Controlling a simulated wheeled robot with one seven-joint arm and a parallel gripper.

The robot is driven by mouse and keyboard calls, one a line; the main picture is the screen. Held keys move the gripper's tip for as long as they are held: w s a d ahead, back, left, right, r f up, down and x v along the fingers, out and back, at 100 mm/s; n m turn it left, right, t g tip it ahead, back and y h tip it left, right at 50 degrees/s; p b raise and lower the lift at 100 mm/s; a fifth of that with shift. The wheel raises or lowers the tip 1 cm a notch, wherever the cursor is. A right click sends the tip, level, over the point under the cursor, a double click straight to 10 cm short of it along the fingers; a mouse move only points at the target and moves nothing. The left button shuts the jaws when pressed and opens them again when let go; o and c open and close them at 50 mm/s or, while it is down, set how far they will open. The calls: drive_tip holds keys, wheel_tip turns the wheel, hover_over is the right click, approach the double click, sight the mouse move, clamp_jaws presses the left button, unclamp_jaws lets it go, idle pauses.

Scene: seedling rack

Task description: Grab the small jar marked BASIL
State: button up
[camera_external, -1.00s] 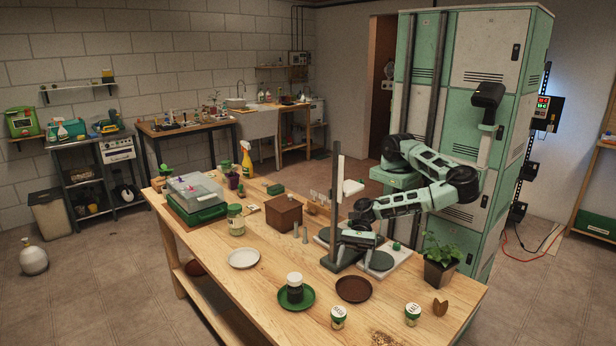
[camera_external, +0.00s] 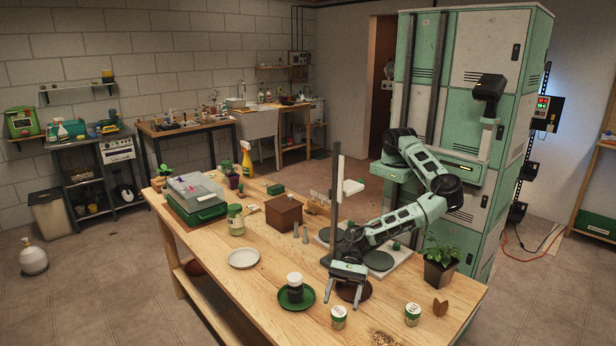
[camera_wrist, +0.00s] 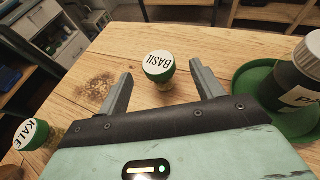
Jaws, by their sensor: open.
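The small jar marked BASIL (camera_wrist: 159,66) has a green lid with a white label and stands upright on the wooden table. In the external view the jar (camera_external: 338,317) is near the table's front edge, right of the green saucer. My gripper (camera_external: 344,297) is open and empty, pointing down toward the jar from behind it. In the wrist view the jar shows between and just beyond my two fingertips, with gaps on both sides. I cannot tell its exact height against the fingers.
A similar jar marked KALE (camera_wrist: 33,133) stands to the right in the external view (camera_external: 412,315). A dark bottle with a white cap (camera_external: 295,283) stands on the green saucer (camera_external: 309,302).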

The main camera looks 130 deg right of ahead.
sight(339, 315)
drive_tip(key=shift+f+p+x, duration=0.15)
drive_tip(key=shift+p+x, duration=0.25)
drive_tip(key=shift+x, duration=0.85)
drive_tip(key=shift+f+p+x, duration=0.15)
drive_tip(key=shift+p+x, duration=0.25)
drive_tip(key=shift+x, duration=0.85)
drive_tip(key=shift+s, duration=0.15)
drive_tip(key=shift+c, duration=0.4)
drive_tip(key=c, duration=1)
drive_tip(key=shift+c, duration=0.2)
drive_tip(key=shift+r, duration=0.1)
